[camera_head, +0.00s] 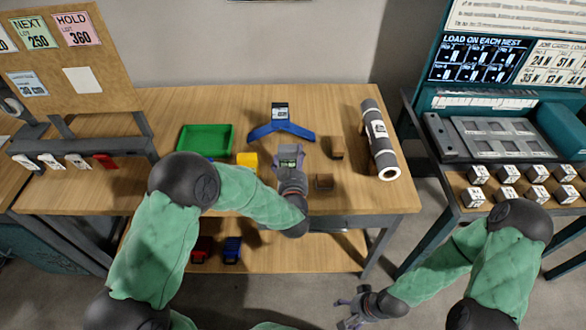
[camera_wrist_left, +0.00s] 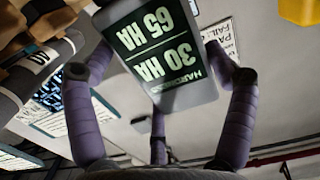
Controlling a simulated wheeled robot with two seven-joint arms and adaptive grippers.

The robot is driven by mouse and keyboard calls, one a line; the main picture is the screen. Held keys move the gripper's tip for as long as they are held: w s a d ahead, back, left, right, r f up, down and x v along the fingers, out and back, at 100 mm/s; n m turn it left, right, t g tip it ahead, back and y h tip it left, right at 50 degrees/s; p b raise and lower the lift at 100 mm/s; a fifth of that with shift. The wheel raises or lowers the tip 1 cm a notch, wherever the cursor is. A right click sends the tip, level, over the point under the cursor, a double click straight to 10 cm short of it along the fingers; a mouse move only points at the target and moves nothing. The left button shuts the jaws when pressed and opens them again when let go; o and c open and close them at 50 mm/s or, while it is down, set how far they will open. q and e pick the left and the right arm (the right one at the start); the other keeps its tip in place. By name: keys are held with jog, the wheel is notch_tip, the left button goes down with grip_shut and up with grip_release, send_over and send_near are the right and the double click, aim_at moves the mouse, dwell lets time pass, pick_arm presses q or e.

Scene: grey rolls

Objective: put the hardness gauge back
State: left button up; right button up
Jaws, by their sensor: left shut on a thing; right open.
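The hardness gauge (camera_head: 290,152) is a small grey block with a dark screen. In the left wrist view the gauge (camera_wrist_left: 158,45) shows upside-down text reading 30 HA and 65 HA. My left gripper (camera_head: 290,170) is shut on it, over the middle of the table; purple fingers flank it in the wrist view. A blue three-armed stand (camera_head: 281,130) with a small dark-and-white upright piece lies just behind the gauge. My right gripper (camera_head: 355,310) is open and empty, low in front of the table.
A tag rack (camera_head: 75,160) stands left.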

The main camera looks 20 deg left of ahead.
aim_at(293, 166)
pick_arm(q)
jog(key=shift+w+f+b, duration=0.2)
jog(key=shift+f+b, duration=0.25)
jog(key=shift+f, duration=0.5)
jog(key=shift+w+f+b, duration=0.15)
jog(key=shift+f+b, duration=0.3)
jog(key=shift+f, duration=0.45)
jog(key=shift+f, duration=0.15)
jog(key=o, duration=1.4)
jog(key=shift+c, duration=0.2)
jog(key=p+v, duration=0.3)
jog(key=v, duration=0.9)
jog(key=shift+d, duration=0.1)
